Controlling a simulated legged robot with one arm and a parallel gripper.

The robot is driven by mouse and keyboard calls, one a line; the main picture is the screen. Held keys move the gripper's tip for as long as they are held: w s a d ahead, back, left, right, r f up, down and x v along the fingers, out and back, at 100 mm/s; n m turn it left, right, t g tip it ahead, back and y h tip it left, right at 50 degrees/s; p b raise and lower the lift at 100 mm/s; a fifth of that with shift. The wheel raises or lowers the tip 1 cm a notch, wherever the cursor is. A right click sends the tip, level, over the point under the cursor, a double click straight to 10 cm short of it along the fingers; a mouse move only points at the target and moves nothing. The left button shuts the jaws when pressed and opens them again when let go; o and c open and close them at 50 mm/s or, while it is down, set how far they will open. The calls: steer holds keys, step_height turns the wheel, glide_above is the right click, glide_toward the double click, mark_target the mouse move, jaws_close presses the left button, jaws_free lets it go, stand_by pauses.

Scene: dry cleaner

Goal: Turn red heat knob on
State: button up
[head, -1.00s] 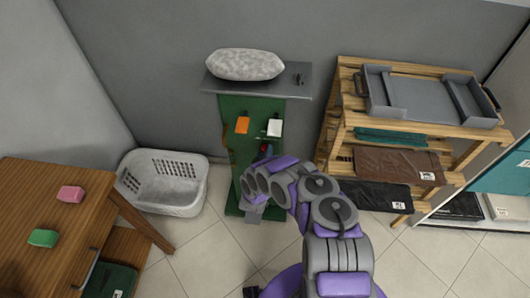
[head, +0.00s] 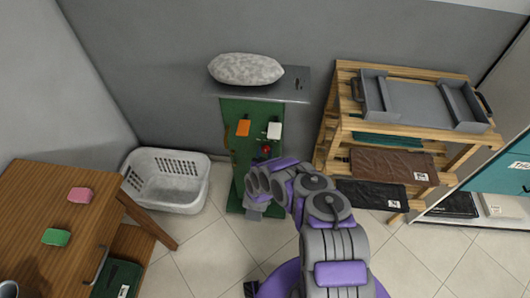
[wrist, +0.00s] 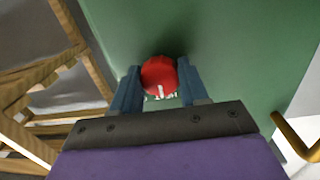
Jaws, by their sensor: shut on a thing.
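The red heat knob (wrist: 159,74) sits on a green panel (wrist: 235,50) in the wrist view. A short white mark shows at its lower edge, with small white lettering partly hidden below. My gripper (wrist: 159,82) has one blue-grey finger on each side of the knob and is shut on it. In the head view the red knob (head: 267,149) is a small spot on the front of the green stand (head: 238,150), just beyond my arm. My arm hides part of the stand's lower front. I cannot tell from the pictures whether the heat is on.
A grey patterned pad (head: 246,69) lies on top. A white basket (head: 166,180) stands left. A wooden rack (head: 333,125) stands close on the right. A brass bar (wrist: 290,135) shows beside the gripper.

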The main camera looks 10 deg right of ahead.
steer(key=m, duration=0.4)
steer(key=shift+f+y, duration=0.15)
steer(key=shift+y, duration=0.15)
steer(key=shift+s+m, duration=0.1)
steer(key=shift+m, duration=1.8)
steer(key=o, duration=1)
steer(key=shift+o, duration=0.2)
steer(key=p+v, duration=0.1)
steer(key=v, duration=1.6)
steer(key=shift+p, duration=0.4)
steer(key=shift+s, duration=0.15)
